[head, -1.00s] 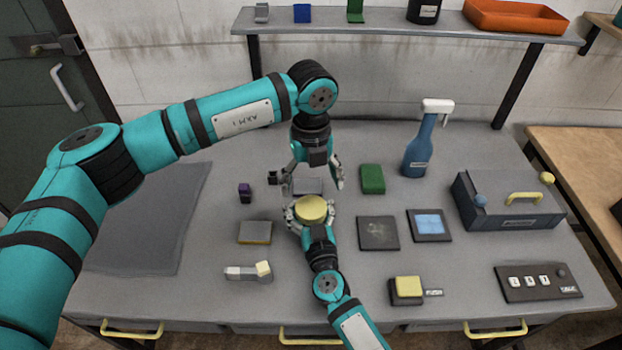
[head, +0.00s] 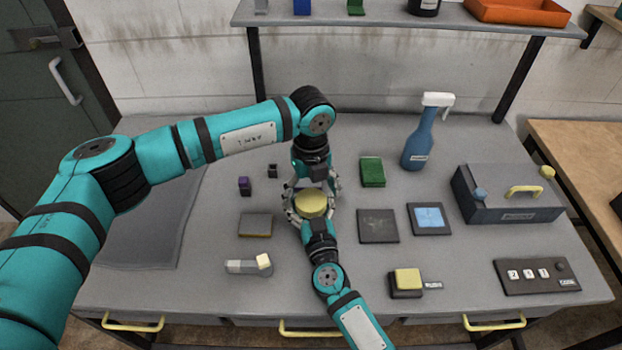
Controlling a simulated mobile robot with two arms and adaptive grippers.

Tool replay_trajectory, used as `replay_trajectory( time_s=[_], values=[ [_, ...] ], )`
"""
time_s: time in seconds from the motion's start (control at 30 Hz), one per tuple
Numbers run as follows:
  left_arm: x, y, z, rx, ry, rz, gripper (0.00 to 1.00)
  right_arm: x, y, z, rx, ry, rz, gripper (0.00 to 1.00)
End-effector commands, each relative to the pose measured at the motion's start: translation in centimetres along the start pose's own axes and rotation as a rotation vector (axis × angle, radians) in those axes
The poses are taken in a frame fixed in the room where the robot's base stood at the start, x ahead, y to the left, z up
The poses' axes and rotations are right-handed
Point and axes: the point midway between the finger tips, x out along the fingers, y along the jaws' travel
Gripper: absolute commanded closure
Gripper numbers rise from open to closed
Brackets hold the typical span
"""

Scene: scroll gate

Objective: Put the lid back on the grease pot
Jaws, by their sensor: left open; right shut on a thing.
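A round yellow-topped thing (head: 311,204) is in the middle of the bench. I cannot tell whether it is the grease pot, its lid, or both together. My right gripper (head: 311,212), coming from the front, is shut on its sides. My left gripper (head: 313,188) points down just behind and above it, open, its fingers spread near its far edge. Whether the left fingers touch it I cannot tell. No separate lid can be made out; the grippers hide the area around the thing.
A green block (head: 372,172), a dark plate (head: 378,226) and a blue-faced plate (head: 429,219) lie to the right, with a spray bottle (head: 420,140) and a grey box (head: 507,197) beyond.

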Motion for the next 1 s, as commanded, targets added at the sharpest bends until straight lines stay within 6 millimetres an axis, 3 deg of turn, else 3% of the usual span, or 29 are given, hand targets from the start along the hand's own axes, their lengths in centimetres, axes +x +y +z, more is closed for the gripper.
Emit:
replay_trajectory(
  time_s=[0.17,0.47,0.93,0.97,1.0],
  values=[
    [1.4,0.0,-0.1,0.002,0.001,0.001,0.13,0.0,0.0,0.0,0.000,-0.001,-0.001,1.00],
    [1.6,0.0,-0.1,0.002,0.000,0.000,0.13,0.0,0.0,0.0,0.000,-0.001,-0.001,1.00],
    [1.6,0.0,-0.1,0.002,0.000,-0.001,0.72,0.0,0.0,0.0,0.000,-0.001,-0.001,1.00],
    [1.6,0.0,-0.1,0.002,0.000,-0.001,0.35,0.0,0.0,0.0,0.000,-0.001,-0.001,1.00],
    [1.6,0.0,-0.1,0.002,0.000,-0.001,0.29,0.0,0.0,0.0,0.000,-0.001,-0.001,1.00]
  ],
)
